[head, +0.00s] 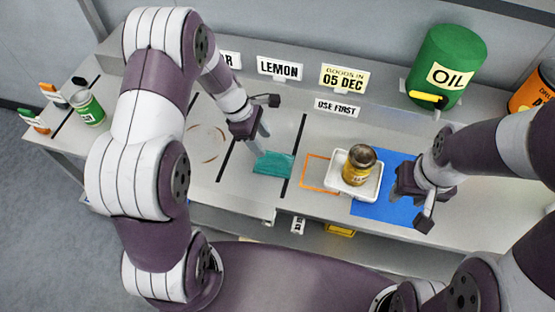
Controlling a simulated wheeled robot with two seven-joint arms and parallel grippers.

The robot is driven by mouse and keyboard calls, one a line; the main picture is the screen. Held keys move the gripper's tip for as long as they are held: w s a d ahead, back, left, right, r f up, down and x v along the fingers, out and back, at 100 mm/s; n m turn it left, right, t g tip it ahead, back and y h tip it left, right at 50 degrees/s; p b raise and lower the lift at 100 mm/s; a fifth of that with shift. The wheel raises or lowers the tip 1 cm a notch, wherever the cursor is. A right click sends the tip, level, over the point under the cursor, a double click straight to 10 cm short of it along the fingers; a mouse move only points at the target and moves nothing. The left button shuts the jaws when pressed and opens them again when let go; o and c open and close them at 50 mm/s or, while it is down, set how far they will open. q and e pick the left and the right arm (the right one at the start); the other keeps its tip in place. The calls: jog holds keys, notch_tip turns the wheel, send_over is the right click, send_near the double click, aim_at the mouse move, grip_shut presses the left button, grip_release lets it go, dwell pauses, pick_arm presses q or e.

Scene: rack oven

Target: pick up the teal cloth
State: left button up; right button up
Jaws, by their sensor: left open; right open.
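The teal cloth (273,164) lies flat on the grey counter, in the middle of the view, just left of a black dividing line. My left gripper (257,143) is open just above and left of the cloth. One finger reaches down close to the cloth's left edge; I cannot tell whether it touches. My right gripper (409,200) is open and empty over the blue mat (385,206), to the right of the white tray.
A white tray (342,184) holds a jar (358,166) with a dark lid, right of the cloth. An orange outline (314,171) is beside it. A green OIL drum (446,66) stands at the back right. Sign cards (279,68) line the back. A green can (88,107) stands at left.

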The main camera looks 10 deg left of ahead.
aim_at(274, 154)
pick_arm(q)
jog(key=f, duration=0.1)
jog(key=w+d+f, duration=0.1)
jog(key=f, duration=0.2)
jog(key=shift+w+d+p, duration=0.25)
jog(key=shift+d+p, duration=0.1)
jog(key=shift+d, duration=0.05)
jog(key=x, duration=0.2)
jog(key=p+x, duration=0.1)
jog(key=x, duration=0.1)
jog(key=shift+s, duration=0.35)
jog(key=shift+w+f, duration=0.1)
jog(key=shift+f, duration=0.1)
jog(key=shift+w, duration=0.1)
jog(key=shift+c, duration=0.3)
jog(key=c, duration=0.5)
grip_shut()
pick_arm(e)
jog(key=shift+w+r, duration=0.5)
jog(key=shift+r, duration=0.2)
